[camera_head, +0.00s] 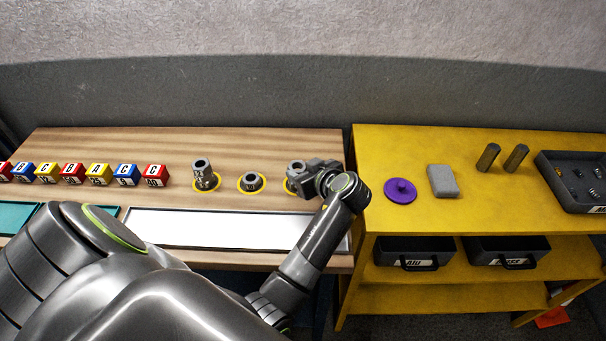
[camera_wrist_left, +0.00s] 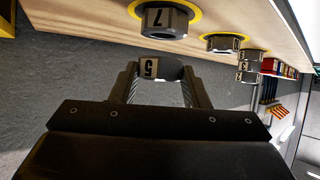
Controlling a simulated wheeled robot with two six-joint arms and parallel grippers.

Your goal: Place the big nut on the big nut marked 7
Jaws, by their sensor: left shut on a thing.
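A grey big nut marked 5 (camera_wrist_left: 150,68) sits between the two fingers of my left gripper (camera_wrist_left: 160,78), which is shut on it. In the head view this gripper (camera_head: 305,170) is at the right end of the wooden bench, with the held nut (camera_head: 296,166) at its tip. The big nut marked 7 (camera_wrist_left: 166,20) stands on a yellow ring, beyond the held nut and apart from it in the wrist view. In the head view the gripper and held nut mostly hide it. My right gripper is not in view.
Left along the wooden bench are a single nut (camera_head: 250,181) and a stack of nuts (camera_head: 205,176), each on a yellow ring. Lettered blocks (camera_head: 127,174) stand farther left. A white panel (camera_head: 215,228) lies in front. A yellow table (camera_head: 450,215) stands at the right.

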